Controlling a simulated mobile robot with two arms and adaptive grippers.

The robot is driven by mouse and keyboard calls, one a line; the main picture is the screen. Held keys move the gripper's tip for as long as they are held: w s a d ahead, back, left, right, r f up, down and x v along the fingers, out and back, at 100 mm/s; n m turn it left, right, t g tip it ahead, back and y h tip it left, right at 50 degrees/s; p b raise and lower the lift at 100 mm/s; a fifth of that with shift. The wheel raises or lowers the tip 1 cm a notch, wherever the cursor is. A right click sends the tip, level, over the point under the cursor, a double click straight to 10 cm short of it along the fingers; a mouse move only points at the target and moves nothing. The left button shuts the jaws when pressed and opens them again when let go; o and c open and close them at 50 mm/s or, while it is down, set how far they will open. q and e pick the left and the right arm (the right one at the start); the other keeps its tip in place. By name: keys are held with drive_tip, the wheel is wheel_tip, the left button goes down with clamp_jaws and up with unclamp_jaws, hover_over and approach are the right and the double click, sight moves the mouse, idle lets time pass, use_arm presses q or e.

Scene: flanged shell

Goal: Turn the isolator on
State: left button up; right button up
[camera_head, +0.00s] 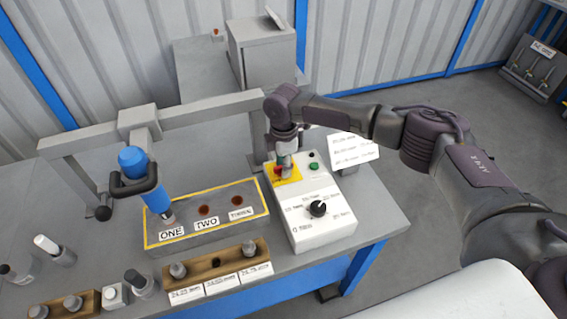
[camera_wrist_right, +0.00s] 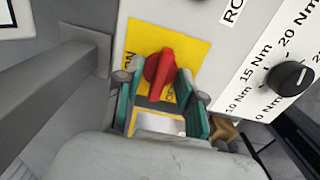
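The isolator is a red rotary handle on a yellow plate (camera_head: 290,178), on the sloped white control box (camera_head: 322,222). In the right wrist view the red handle (camera_wrist_right: 158,72) stands roughly upright on the yellow plate (camera_wrist_right: 190,38). Part of an ON label shows left of it; lettering at the lower right is partly hidden. My right gripper (camera_head: 283,165) is at the handle. In the wrist view its teal-padded fingers (camera_wrist_right: 162,88) are apart, one each side of the handle, with a visible gap on the left. My left gripper is not in view.
A black torque dial (camera_head: 318,209) and a green button (camera_head: 314,166) are on the same box. A blue tool (camera_head: 140,175) stands over a grey block (camera_head: 235,219) marked ONE and TWO. A grey frame (camera_head: 200,112) spans behind. Sockets in wooden racks (camera_head: 232,262) line the front.

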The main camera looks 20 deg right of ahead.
drive_tip(key=c, duration=0.3)
clamp_jaws()
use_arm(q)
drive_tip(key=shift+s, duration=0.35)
